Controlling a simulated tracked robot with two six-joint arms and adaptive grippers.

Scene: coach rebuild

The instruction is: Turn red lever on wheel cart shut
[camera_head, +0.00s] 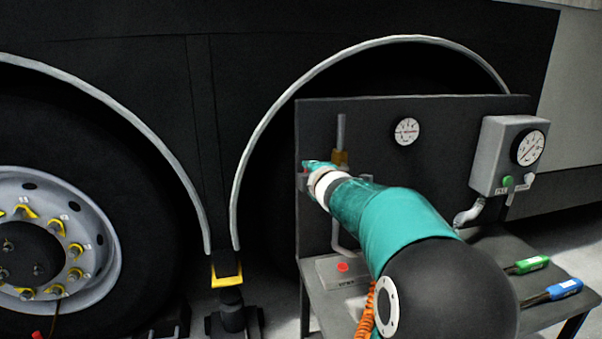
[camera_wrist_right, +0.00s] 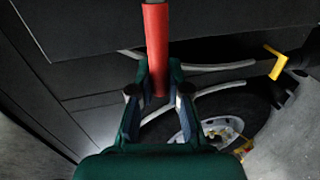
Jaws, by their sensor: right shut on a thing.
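The red lever (camera_wrist_right: 155,42) is a smooth red bar that runs down from the top of the right wrist view. My right gripper (camera_wrist_right: 159,88) is shut on the lower end of this bar, with one finger on each side. In the head view my right gripper (camera_head: 308,172) is at the left edge of the cart's dark panel (camera_head: 440,130). It is just left of a brass valve body (camera_head: 340,157) on a vertical grey pipe. The lever is mostly hidden there behind my teal and black arm. My left gripper is not in view.
A round gauge (camera_head: 406,131) is on the panel. A grey box (camera_head: 505,155) with another gauge is to its right. Green (camera_head: 530,264) and blue (camera_head: 564,289) handled tools lie on the cart top. The coach wheel (camera_head: 60,235) and a yellow-topped jack (camera_head: 227,272) are left.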

